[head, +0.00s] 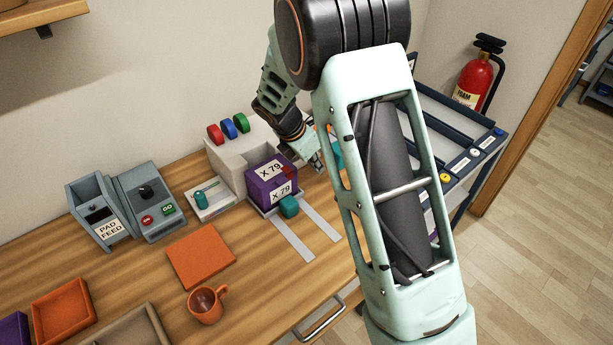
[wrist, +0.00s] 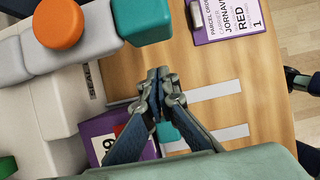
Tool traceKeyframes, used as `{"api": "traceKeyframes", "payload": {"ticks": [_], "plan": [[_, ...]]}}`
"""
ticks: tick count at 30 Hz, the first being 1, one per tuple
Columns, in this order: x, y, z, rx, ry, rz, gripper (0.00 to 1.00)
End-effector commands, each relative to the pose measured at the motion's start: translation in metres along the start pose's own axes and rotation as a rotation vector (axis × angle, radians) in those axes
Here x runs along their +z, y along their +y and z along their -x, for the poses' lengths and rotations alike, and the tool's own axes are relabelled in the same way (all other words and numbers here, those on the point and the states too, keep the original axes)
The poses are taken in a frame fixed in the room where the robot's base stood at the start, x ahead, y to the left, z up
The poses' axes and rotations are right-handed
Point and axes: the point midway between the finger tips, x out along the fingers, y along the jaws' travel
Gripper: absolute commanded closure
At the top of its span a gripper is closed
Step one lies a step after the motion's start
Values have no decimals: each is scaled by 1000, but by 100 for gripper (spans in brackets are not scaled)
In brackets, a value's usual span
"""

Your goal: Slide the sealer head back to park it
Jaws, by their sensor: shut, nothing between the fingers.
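What I take to be the sealer head is a grey sliding block (wrist: 90,28) with an orange round knob (wrist: 58,22) and a teal end grip (wrist: 146,20), at the top left of the wrist view. In the head view my gripper (head: 316,162) is just right of the purple X 79 box (head: 268,184).
The box sits before the pale machine body (head: 228,150) with red, green and blue discs. A teal block (head: 289,207) and two pale strips (head: 292,240) lie in front. The pad feeder (head: 97,208), control box (head: 148,200) and orange mug (head: 206,304) are left. A purple clipboard (wrist: 228,22) lies beyond.

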Motion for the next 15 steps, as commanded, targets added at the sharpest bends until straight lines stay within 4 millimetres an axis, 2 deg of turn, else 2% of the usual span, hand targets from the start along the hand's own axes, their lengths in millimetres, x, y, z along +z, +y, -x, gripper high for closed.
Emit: {"api": "traceKeyframes", "payload": {"ticks": [5, 15], "plan": [[2, 0, 6, 0, -1, -1, 100], [18, 0, 37, -1, -1, -2, 100]]}}
